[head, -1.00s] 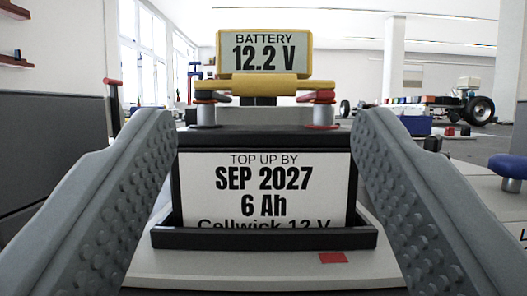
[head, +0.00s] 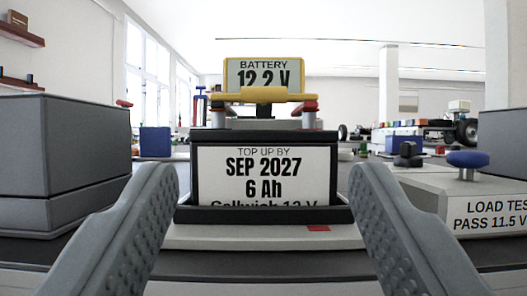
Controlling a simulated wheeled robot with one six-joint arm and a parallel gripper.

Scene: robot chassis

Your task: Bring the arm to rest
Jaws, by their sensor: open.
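My gripper (head: 263,215) is open and empty, its two grey padded fingers spread at the left and right of the lower picture. Between and beyond them stands a dark battery holder (head: 263,136) on a pale base (head: 263,238). Its white label (head: 263,172) reads "TOP UP BY SEP 2027 6 Ah", with a partly hidden line below. On top are a yellow bar (head: 263,95), red and black clamps on silver posts, and a yellow-framed meter (head: 264,76) reading "BATTERY 12.2 V". The fingers do not appear to touch the battery.
A dark grey box (head: 65,150) stands at left, with a blue block (head: 155,141) behind it. At right a grey load test unit (head: 450,200) reads "LOAD TES... PASS 11.5 V" and carries a blue knob (head: 468,159) and a black knob (head: 408,155). Another grey box (head: 505,140) stands at far right.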

